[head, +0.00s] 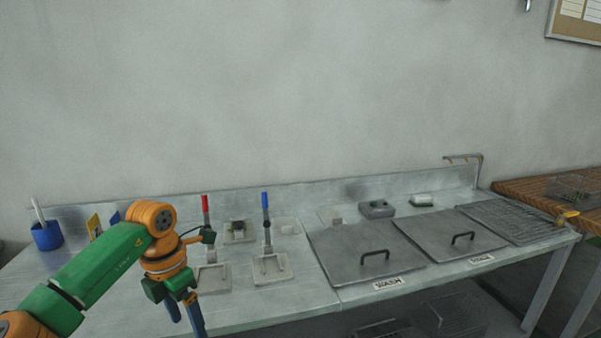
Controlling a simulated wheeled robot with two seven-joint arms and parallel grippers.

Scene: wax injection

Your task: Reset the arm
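My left arm, green and orange, comes in from the lower left. My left gripper (184,318) points down at the front of the metal bench (270,318), left of its middle. Its two blue fingers are apart, with nothing seen between them. The lower ends are close to the picture's bottom edge. My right arm and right gripper are not in view.
On the bench stand a blue cup (47,236), red-handled (206,206) and blue-handled (266,200) tools upright at grey plates, two handled lids (370,255) (455,233) and a wire rack (520,220). A wooden table (540,189) stands at right.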

